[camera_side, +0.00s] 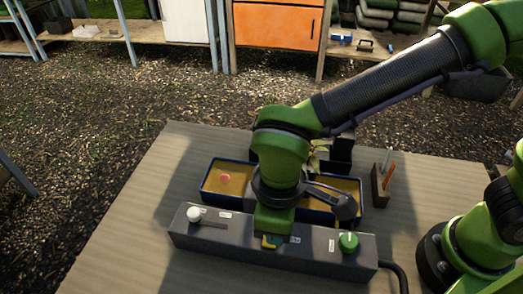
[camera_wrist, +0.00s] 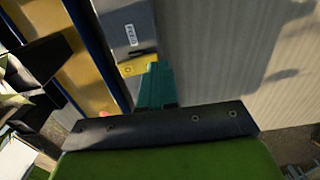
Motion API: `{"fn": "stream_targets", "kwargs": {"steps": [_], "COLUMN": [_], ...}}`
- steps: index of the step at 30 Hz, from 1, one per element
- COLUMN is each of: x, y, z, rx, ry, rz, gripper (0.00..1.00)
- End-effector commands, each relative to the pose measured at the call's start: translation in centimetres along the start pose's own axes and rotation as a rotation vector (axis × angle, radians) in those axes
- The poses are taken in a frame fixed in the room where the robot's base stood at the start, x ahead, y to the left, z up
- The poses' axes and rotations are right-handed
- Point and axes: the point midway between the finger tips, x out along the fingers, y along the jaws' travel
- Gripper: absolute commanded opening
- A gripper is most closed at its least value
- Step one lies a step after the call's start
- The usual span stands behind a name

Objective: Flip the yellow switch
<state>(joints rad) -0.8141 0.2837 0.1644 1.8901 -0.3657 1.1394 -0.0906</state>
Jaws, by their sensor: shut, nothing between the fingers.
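The grey control box (camera_side: 320,257) lies along the front of the table. The yellow switch (camera_side: 267,242) is at its middle, mostly hidden behind my gripper (camera_side: 272,238). In the wrist view, a yellow part that looks like the switch (camera_wrist: 137,65) shows on the grey box (camera_wrist: 125,25), right beside the teal fingers of my gripper (camera_wrist: 157,85). The fingers are shut with nothing between them, low at the box. I cannot tell whether they touch the switch or which way it is set.
A white slider knob (camera_side: 194,215) is at the box's left and a green dial (camera_side: 348,241) at its right. A blue-rimmed tray (camera_side: 206,190) lies behind, with a small red thing (camera_side: 225,177) inside. A small holder (camera_side: 380,188) stands right. The table's left is clear.

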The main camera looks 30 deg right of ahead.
Motion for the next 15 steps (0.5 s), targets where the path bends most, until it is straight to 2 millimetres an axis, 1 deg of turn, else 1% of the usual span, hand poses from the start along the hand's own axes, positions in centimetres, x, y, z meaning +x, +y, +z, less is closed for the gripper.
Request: {"fn": "stream_targets", "kwargs": {"steps": [1,9,12,15], "x": [-1.1,-7.3,-9.1,-10.4], "y": [-0.2,-1.4,-1.8,-2.0], "z": [-0.1,-0.1,-0.1,-0.1], "rx": [-0.001,-0.001,-0.002,-0.002], "ry": [0.007,0.007,0.005,0.003], "rz": [0.0,0.0,0.0,0.0], "gripper": [0.0,0.0,0.0,0.0]}}
